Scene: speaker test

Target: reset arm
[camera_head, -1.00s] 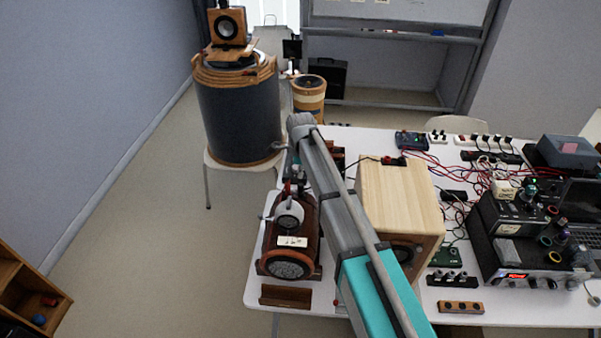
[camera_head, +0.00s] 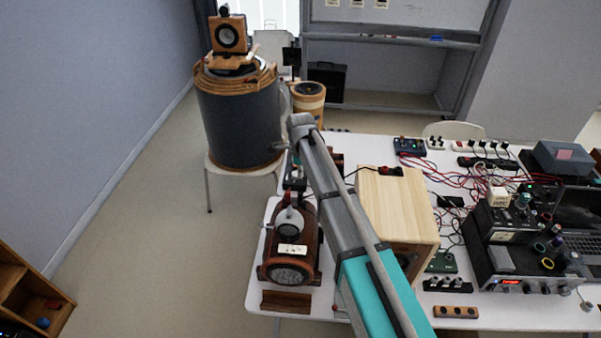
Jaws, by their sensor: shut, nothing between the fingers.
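My arm reaches up from the bottom of the view, with a teal section low down and grey links above. It passes in front of a pale wooden speaker box (camera_head: 395,205) and a white table (camera_head: 340,312). Its far end bends at a grey joint left of the box. My gripper (camera_head: 277,147) shows only as a small grey tip left of that joint, in front of the large dark drum-shaped speaker (camera_head: 238,125). It is shut and looks empty. The rest of the gripper and wrist is partly hidden by the arm.
A dark wooden device (camera_head: 291,255) stands left of my arm on the table. Cables, boxes and a stacked amplifier (camera_head: 520,258) crowd the right side. The floor (camera_head: 165,245) at left is clear, apart from a wooden shelf (camera_head: 22,290) in the corner.

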